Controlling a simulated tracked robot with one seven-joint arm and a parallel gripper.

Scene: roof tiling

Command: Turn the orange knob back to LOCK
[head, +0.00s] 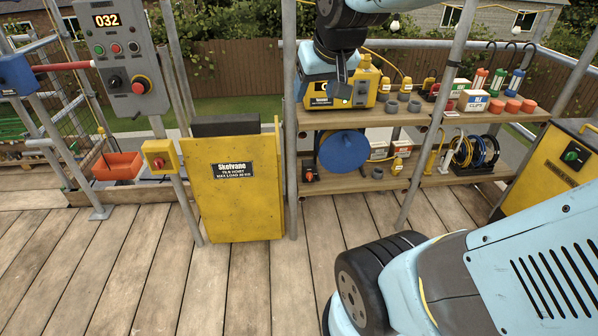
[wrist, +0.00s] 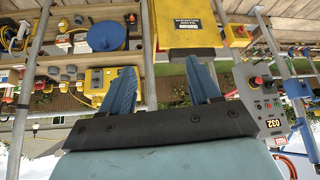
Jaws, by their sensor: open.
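No LOCK lettering is legible, so I cannot tell which control is the orange knob. A small orange knob (head: 309,176) sits on a dark holder on the lower shelf, left of the blue disc; it also shows in the wrist view (wrist: 131,18). A red-orange knob (head: 159,162) is on a yellow box on a post. Another red-orange knob (head: 138,87) is on the grey control panel (head: 121,60). My gripper (head: 343,92) hangs in front of the upper shelf. In the wrist view its blue fingers (wrist: 162,84) are apart, with nothing between them.
The yellow Skelvane hoist panel (head: 236,187) stands left of the shelves. Grey scaffold poles (head: 290,120) stand near my arm. The shelves (head: 400,118) hold a blue disc (head: 344,151), cups and cables. A yellow cabinet (head: 555,165) stands at the right. The plank floor (head: 240,285) is clear in front.

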